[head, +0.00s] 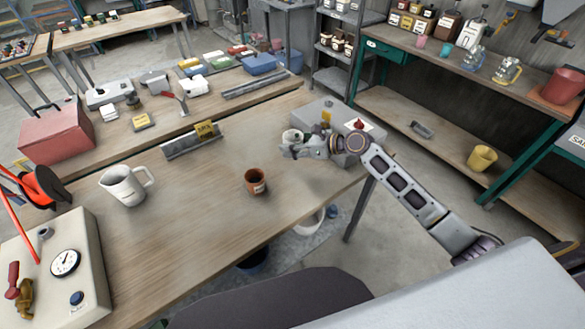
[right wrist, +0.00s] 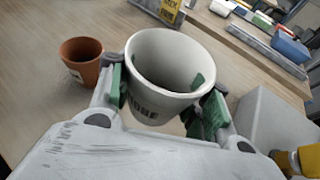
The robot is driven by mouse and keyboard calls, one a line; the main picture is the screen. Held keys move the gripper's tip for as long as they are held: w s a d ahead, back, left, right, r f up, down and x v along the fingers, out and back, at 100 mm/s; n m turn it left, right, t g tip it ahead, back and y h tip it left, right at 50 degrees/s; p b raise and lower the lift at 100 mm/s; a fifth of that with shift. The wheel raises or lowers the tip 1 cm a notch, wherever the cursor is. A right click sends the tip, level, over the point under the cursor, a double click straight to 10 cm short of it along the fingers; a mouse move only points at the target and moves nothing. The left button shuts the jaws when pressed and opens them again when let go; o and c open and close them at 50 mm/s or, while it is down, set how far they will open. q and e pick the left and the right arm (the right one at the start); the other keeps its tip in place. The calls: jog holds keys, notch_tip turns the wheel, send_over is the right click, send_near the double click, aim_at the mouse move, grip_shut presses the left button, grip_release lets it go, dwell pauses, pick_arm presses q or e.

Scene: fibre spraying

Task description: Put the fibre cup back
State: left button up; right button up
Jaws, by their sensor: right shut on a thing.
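The white fibre cup (right wrist: 150,112) has dark lettering on its side, only partly readable. My right gripper (right wrist: 163,98) is shut on it, with green finger pads on both sides. The cup's mouth faces up, somewhat tilted in the right wrist view, and its inside looks dark and empty. In the head view the cup (head: 291,136) and the right gripper (head: 300,147) are over the far right part of the table; I cannot tell how high. A brown cup (head: 256,182) stands apart on the table and also shows in the right wrist view (right wrist: 80,60). My left gripper is out of view.
A grey box machine (head: 318,113) stands just behind the right gripper. A white pitcher (head: 125,187) and a gauge box (head: 50,275) are at left. A grey rail (head: 180,149) with a yellow label lies at the back edge. The middle of the wooden table (head: 190,225) is clear.

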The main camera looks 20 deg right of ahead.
send_over(292, 171)
jog(key=shift+f, duration=2.85)
jog(key=shift+f+b, duration=0.4)
jog(key=shift+f, duration=1.45)
jog(key=shift+f, duration=0.15)
jog(key=o, duration=1)
jog(key=shift+o, duration=0.2)
jog(key=shift+r, duration=0.2)
jog(key=shift+v, duration=6)
